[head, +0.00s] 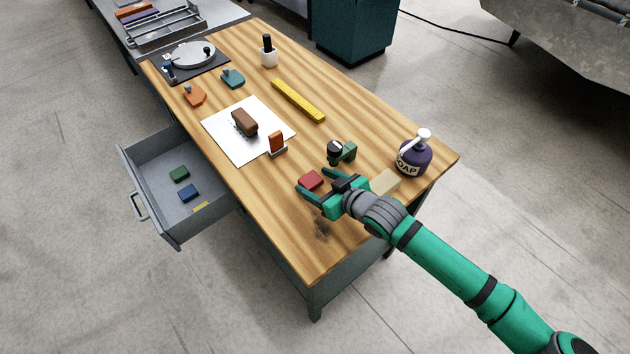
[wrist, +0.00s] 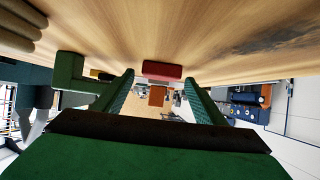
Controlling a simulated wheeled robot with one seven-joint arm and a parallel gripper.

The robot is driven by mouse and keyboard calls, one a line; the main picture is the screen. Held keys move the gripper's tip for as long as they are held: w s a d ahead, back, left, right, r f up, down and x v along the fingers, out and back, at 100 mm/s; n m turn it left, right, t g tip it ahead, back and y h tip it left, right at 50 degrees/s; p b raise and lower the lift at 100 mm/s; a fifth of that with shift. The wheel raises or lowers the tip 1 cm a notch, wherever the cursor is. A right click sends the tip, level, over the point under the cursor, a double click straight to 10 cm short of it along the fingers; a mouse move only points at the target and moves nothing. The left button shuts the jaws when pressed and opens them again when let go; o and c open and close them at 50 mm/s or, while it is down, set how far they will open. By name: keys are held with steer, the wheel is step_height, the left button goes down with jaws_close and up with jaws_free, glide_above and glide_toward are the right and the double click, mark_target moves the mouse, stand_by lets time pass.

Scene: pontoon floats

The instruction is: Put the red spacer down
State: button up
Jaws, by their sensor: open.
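The red spacer (head: 311,180) is a small red block resting on the wooden table (head: 275,235), near its front end. My gripper (head: 315,183) is low over the table with its two fingers open, one on each side of the red spacer. In the wrist view, which shows the table at the top, the red spacer (wrist: 163,70) sits between the fingertips (wrist: 159,78), with a visible gap on both sides. Nothing is held. The spacer's underside is hidden.
A purple soap bottle (head: 413,157), a beige block (head: 384,182) and a green item (head: 346,152) stand close to my gripper. White paper (head: 226,148) bears a brown block (head: 244,122). An open drawer (head: 160,215) juts out left. A dark smudge (head: 321,230) marks the front.

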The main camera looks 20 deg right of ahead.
steer(key=v, duration=1.1)
steer(key=shift+s, duration=0.1)
